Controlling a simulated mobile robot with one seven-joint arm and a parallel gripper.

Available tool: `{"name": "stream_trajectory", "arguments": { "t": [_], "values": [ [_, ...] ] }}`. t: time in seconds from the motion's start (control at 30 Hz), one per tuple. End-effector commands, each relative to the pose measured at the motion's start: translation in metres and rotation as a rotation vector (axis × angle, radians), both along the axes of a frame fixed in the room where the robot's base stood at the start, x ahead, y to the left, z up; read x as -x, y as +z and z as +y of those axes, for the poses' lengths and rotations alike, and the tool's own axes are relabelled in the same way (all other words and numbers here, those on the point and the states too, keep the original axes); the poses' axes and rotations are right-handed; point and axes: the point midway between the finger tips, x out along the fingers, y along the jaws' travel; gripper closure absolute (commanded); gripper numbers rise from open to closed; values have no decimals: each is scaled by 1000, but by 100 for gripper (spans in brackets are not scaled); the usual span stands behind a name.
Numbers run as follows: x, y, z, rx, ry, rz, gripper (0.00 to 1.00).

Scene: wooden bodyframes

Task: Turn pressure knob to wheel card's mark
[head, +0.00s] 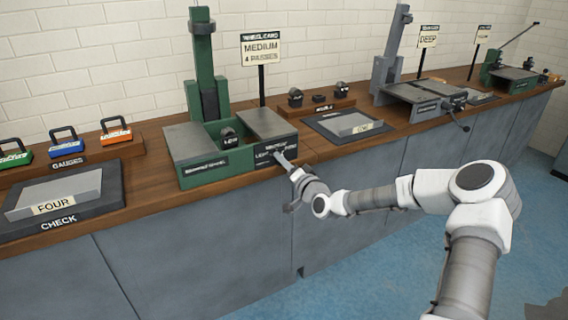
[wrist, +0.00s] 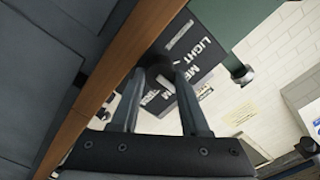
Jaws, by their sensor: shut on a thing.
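The wheel card (head: 262,49) stands on a post behind the green press machine (head: 205,177) and reads "MEDIUM 4 PASSES". The pressure panel (head: 276,147) is on the machine's front, partly covered by my gripper (head: 284,158). In the wrist view the black panel (wrist: 190,48) carries "LIGHT", a partly covered word starting "ME", and a third mark behind the fingers. The dark pressure knob (wrist: 158,64) sits between my fingertips, and my gripper is shut on it. The fingers hide much of the knob, so I cannot tell which mark it points to.
To the left, a "FOUR" block (head: 55,195) lies on the "CHECK" mat (head: 95,213), with coloured gauges (head: 64,142) behind. To the right are another mat with a block (head: 352,124) and a grey press (head: 420,95). The wooden counter edge (wrist: 105,75) runs close beside my gripper.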

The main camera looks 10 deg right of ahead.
Motion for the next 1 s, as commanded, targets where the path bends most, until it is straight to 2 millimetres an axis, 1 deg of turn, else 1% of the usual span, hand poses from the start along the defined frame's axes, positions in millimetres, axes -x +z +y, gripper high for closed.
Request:
{"name": "stream_trajectory", "arguments": {
  "t": [0.27, 0.3, 0.43, 0.77, 0.87, 1.0],
  "values": [
    [0, -1, 0, 1, 1, 2, 100],
    [0, -1, 0, 1, 1, 2, 48],
    [0, -1, 0, 0, 0, 1, 25],
    [2, 0, -1, 1, -1, 0, 25],
    [8, 1, -3, 1, -1, 0, 25],
    [29, 1, -10, 2, 0, 2, 25]
  ]
}}
